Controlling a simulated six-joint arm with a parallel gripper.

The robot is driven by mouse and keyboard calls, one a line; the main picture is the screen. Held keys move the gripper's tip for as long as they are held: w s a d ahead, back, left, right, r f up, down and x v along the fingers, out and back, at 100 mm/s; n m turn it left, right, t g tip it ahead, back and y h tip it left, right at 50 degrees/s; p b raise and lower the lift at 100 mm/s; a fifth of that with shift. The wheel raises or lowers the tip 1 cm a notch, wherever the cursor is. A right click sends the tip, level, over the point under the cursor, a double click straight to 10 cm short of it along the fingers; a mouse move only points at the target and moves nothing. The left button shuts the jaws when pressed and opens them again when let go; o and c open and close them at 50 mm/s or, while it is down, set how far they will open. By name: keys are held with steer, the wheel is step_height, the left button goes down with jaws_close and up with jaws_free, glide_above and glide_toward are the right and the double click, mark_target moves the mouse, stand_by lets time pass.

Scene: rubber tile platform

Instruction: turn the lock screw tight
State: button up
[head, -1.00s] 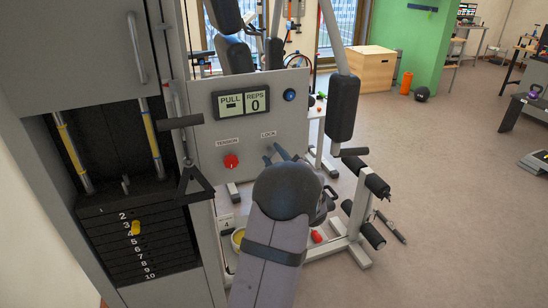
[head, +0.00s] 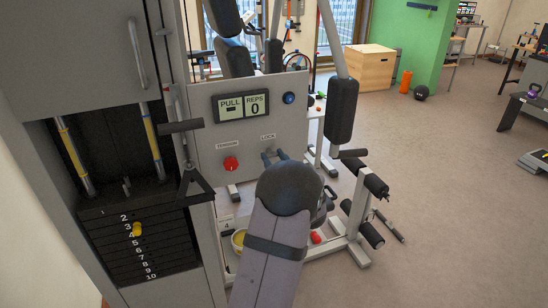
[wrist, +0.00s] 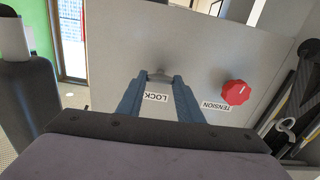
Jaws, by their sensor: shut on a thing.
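The lock screw (wrist: 160,74) is a small grey knob on the grey machine panel, above the LOCK label in the wrist view. My gripper (wrist: 159,82) has its two blue fingers on either side of the screw, shut on it at the tips. In the head view my gripper (head: 274,157) reaches the panel just under the LOCK label (head: 268,137). My dark wrist hides part of the fingers there, and the screw cannot be made out in that view.
A red TENSION knob (head: 231,163) is on the same panel, left of the gripper. A display (head: 242,105) reads PULL and REPS 0.

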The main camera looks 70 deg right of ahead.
steer(key=shift+m, duration=0.3)
steer(key=o, duration=1.1)
steer(key=shift+s+a, duration=0.1)
steer(key=shift+s, duration=0.05)
steer(key=shift+b+v, duration=1.15)
steer(key=shift+v, duration=2.4)
